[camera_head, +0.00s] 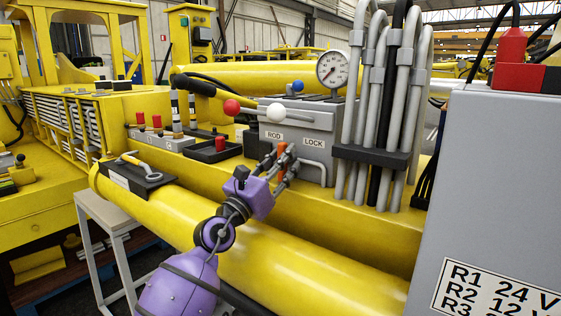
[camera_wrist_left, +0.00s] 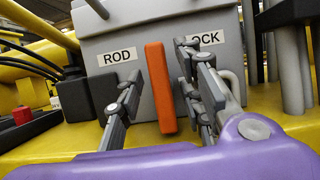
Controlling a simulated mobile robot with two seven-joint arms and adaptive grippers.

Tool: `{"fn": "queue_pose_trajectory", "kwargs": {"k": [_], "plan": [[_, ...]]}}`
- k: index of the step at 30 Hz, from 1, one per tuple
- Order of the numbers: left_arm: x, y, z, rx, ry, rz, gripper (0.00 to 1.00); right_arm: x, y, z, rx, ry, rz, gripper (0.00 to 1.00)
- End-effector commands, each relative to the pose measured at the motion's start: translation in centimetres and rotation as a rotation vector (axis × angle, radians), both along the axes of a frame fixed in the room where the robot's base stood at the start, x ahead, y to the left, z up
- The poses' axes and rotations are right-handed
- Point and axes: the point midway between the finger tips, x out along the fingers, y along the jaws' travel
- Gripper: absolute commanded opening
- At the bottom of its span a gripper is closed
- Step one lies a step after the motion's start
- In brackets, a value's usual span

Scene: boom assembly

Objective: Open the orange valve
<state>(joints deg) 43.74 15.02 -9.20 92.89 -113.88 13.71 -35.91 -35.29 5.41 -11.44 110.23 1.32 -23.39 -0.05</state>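The orange valve handle (camera_wrist_left: 160,88) is a flat upright bar on the front of a grey valve block (camera_head: 307,122), between the ROD and LOCK labels. In the head view only a small part of the orange handle (camera_head: 282,148) shows between my fingers. My left gripper (camera_head: 279,162) reaches up to it from below. In the left wrist view its fingers (camera_wrist_left: 160,75) are spread, one on each side of the handle. A gap shows on both sides, with the right finger closer. My right gripper is not in view.
Levers with a red ball (camera_head: 231,107) and a white ball (camera_head: 275,113) stick out above the handle. Grey pipes (camera_head: 380,100) stand right of the block. A large yellow cylinder (camera_head: 300,262) lies below. A grey cabinet (camera_head: 495,190) stands at right.

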Motion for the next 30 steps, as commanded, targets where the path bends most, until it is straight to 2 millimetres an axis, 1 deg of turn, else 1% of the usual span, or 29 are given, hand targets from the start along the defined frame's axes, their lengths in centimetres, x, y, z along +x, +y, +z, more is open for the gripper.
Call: {"fn": "queue_pose_trajectory", "kwargs": {"k": [5, 8, 15, 21, 25, 30], "plan": [[-0.7, 0.6, -0.6, 0.0, 0.002, 0.001, 0.34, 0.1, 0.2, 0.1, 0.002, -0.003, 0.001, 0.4], [-2.0, 1.5, -1.3, 0.0, 0.002, 0.001, 0.34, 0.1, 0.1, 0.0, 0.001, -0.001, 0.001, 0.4], [-5.9, 4.4, -3.2, 0.002, 0.002, 0.002, 0.34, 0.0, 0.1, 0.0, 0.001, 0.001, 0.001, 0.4], [-8.2, 6.0, -4.3, 0.001, 0.001, 0.001, 0.34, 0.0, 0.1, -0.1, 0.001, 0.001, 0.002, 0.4], [-8.9, 6.4, -4.5, -0.001, -0.001, 0.0, 0.34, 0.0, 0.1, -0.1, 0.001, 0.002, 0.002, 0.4], [-9.1, 6.5, -4.6, -0.001, -0.001, 0.0, 0.34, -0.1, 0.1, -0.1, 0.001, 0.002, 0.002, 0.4]]}}
